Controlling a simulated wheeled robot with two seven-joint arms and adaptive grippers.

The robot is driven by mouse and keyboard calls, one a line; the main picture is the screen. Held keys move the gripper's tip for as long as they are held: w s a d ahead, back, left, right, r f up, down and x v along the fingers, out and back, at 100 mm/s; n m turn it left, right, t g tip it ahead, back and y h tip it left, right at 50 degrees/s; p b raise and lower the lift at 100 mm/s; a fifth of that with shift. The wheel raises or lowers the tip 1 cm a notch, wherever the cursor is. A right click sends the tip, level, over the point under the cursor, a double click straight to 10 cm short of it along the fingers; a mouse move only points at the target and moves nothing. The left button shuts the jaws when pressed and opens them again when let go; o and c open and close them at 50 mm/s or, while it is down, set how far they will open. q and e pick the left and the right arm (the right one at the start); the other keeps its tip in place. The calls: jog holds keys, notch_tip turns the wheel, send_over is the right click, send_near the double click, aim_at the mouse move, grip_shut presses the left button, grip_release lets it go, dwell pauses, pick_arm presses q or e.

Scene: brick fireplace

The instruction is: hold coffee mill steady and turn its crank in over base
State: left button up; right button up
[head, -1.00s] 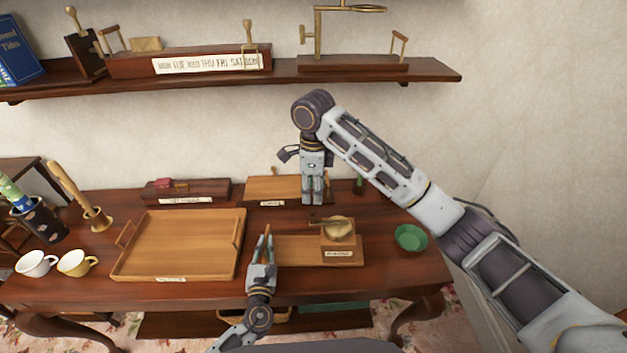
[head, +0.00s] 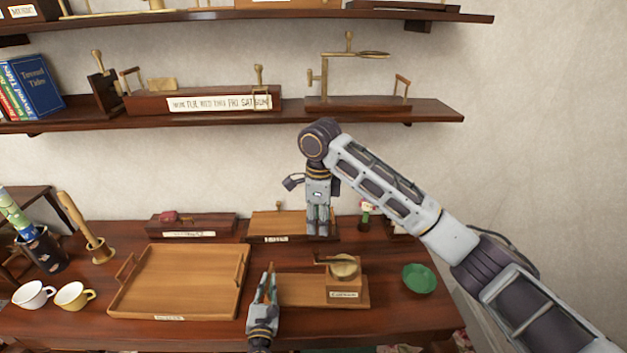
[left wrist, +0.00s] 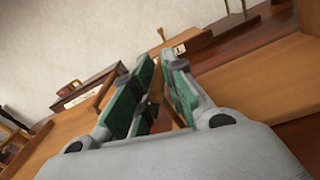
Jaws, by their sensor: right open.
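The coffee mill (head: 343,284) is a small wooden box with a brass bowl-like top and a label, on the right end of a flat wooden base (head: 300,291). Its dark crank (head: 333,261) lies across the top and points left, over the base; its knob is too small to make out. My left gripper (head: 268,284) is at the base's left end, its fingers closed around an upright wooden handle; in the left wrist view wood shows between its green-padded fingers (left wrist: 155,92). My right gripper (head: 318,232) is open, pointing down, empty, behind and above the mill.
A wooden tray (head: 180,314) lies left of my left gripper. A green bowl (head: 419,278) stands right of the mill. Behind are a labelled board (head: 275,225) and a dark board (head: 190,224). Two cups (head: 75,295) stand at left. A shelf (head: 430,107) hangs above.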

pick_arm(q)
jog(key=shift+o, duration=0.7)
jog(key=shift+a+f, duration=0.1)
jog(key=shift+f, duration=0.15)
jog(key=shift+w+r, duration=0.1)
jog(key=shift+r, duration=0.75)
notch_tip(320, 180, up, 9)
jog(key=shift+r, duration=0.15)
